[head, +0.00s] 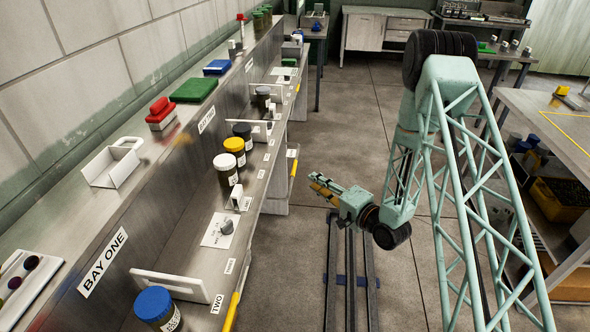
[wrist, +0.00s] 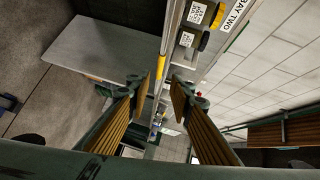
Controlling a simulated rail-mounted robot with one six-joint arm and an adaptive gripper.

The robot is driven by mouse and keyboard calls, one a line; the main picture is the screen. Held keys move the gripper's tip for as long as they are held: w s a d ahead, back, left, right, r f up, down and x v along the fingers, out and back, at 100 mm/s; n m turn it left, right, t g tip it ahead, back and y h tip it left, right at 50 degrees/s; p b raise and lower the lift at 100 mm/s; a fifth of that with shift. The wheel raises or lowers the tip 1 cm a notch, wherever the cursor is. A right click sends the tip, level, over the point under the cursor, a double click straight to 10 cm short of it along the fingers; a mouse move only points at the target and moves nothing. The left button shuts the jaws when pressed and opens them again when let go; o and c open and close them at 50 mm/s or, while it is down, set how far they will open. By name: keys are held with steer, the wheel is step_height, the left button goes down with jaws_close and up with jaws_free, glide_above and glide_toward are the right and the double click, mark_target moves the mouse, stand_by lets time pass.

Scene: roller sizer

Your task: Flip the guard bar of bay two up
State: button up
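Bay two is marked by a BAY TWO label (head: 207,120) on the bench's upright face. The guard bar (head: 258,131) that seems to be bay two's is a pale bar, low near the shelf's front edge, partly behind jars. Its exact pose is hard to tell. My gripper (head: 325,188) is over the aisle to the right of the bench, apart from the bar. In the wrist view, its ribbed fingers (wrist: 160,90) are spread with nothing between them.
Jars with black (head: 242,130), yellow (head: 234,145) and white lids (head: 225,162) stand on the shelf. A table (head: 555,125) stands at right.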

mark_target(294, 167)
steer(key=shift+b+x, duration=1)
steer(key=shift+x, duration=5.9)
steer(key=shift+c, duration=0.2)
jaws_close()
